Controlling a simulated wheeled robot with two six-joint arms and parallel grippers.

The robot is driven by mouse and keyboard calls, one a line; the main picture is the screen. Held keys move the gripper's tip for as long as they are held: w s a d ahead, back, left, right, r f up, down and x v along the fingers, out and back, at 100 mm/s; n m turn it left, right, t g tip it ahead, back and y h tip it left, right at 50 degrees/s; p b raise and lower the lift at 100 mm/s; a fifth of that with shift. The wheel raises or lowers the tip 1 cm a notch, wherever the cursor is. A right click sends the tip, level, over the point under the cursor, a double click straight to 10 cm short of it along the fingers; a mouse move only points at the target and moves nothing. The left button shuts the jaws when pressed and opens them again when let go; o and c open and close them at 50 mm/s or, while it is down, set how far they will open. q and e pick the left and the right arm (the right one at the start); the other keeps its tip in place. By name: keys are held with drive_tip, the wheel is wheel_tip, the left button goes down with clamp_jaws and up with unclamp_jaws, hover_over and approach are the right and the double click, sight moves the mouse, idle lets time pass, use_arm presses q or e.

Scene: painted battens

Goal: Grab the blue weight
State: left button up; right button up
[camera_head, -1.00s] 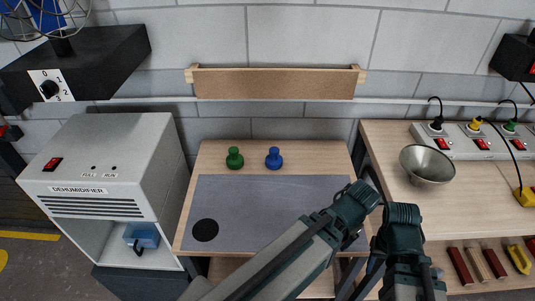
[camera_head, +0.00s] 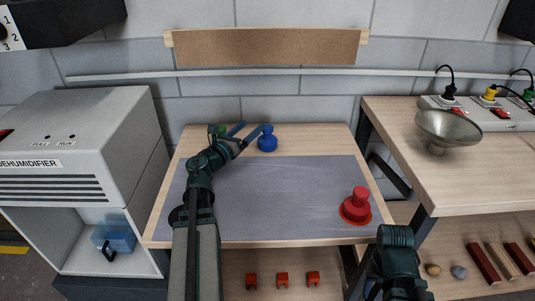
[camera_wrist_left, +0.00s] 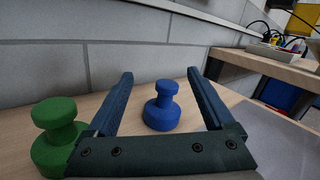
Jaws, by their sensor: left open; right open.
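The blue weight (camera_head: 268,140) stands upright at the back of the small table, behind the grey mat. My left gripper (camera_head: 252,127) is open and empty, just left of the blue weight with its fingers toward it. In the left wrist view the blue weight (camera_wrist_left: 162,112) shows between the two spread fingers (camera_wrist_left: 160,74), beyond the gripper's palm; no contact is visible. The green weight (camera_wrist_left: 55,135) stands to the left of the gripper and is mostly hidden by it in the head view. My right arm shows at the bottom right of the head view, but its jaws are not visible.
A red weight (camera_head: 356,203) stands at the right of the grey mat (camera_head: 270,195). A dehumidifier (camera_head: 75,155) is at the left. The wall is close behind the weights.

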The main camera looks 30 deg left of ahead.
use_arm(q)
drive_tip(key=s+f+m, duration=0.1)
drive_tip(key=s+f+m+g+h, duration=0.1)
drive_tip(key=f+m, duration=0.1)
drive_tip(key=s+f+m+h+b, duration=0.1)
drive_tip(key=shift+s+a+f, duration=0.1)
drive_tip(key=shift+a+f, duration=0.05)
drive_tip(key=shift+a, duration=0.1)
approach(273, 136)
drive_tip(key=shift+g+h, duration=0.3)
drive_tip(key=shift+h, duration=0.1)
drive_tip(key=w+r, duration=0.4)
drive_tip(key=shift+w, duration=0.3)
drive_tip(key=shift+w+d, duration=0.15)
drive_tip(key=shift+w, duration=0.25)
drive_tip(key=x, duration=0.5)
drive_tip(key=shift+w+d+r, duration=0.1)
drive_tip(key=shift+d+r, duration=0.05)
clamp_jaws()
